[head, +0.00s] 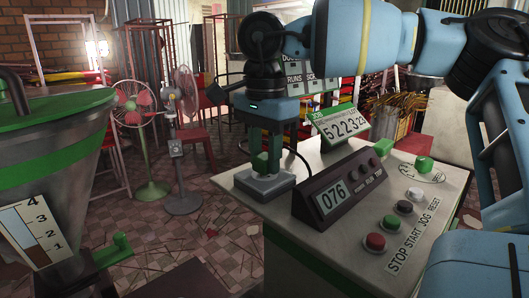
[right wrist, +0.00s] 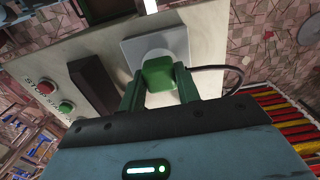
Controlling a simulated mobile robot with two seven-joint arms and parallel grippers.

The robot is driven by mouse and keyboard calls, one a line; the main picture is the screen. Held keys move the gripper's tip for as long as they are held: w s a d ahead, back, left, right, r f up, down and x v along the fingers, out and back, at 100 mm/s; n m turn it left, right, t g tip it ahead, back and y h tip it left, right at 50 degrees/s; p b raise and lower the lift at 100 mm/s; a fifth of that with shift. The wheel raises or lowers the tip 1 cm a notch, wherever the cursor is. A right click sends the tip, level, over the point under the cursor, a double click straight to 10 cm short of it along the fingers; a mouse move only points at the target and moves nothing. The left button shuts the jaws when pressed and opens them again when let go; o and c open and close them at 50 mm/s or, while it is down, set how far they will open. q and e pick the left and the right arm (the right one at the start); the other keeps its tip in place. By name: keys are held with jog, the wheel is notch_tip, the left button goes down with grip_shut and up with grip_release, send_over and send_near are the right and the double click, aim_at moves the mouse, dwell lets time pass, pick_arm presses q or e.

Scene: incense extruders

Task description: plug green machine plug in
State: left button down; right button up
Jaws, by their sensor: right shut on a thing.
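The green plug (right wrist: 157,75) is between the two green fingers of my right gripper (head: 265,160), which is shut on it. The grey square socket box (head: 263,184) sits at the left corner of the machine's cream top, directly below the gripper. In the right wrist view the plug is lined up over the round face of the socket (right wrist: 152,46). It looks against or very close to that face; I cannot tell how deep it sits. A dark cable (right wrist: 230,70) loops off to the right of the plug. My left gripper is not in view.
A dark counter box reading 076 (head: 335,196) stands close right of the socket. Red and green buttons (head: 376,241) line the right side. A green-rimmed hopper (head: 50,140) stands at left; fans (head: 140,110) stand behind.

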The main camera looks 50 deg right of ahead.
jog(key=shift+f, duration=0.4)
jog(key=o, duration=1)
jog(key=shift+r, duration=3.95)
jog(key=shift+f, duration=0.1)
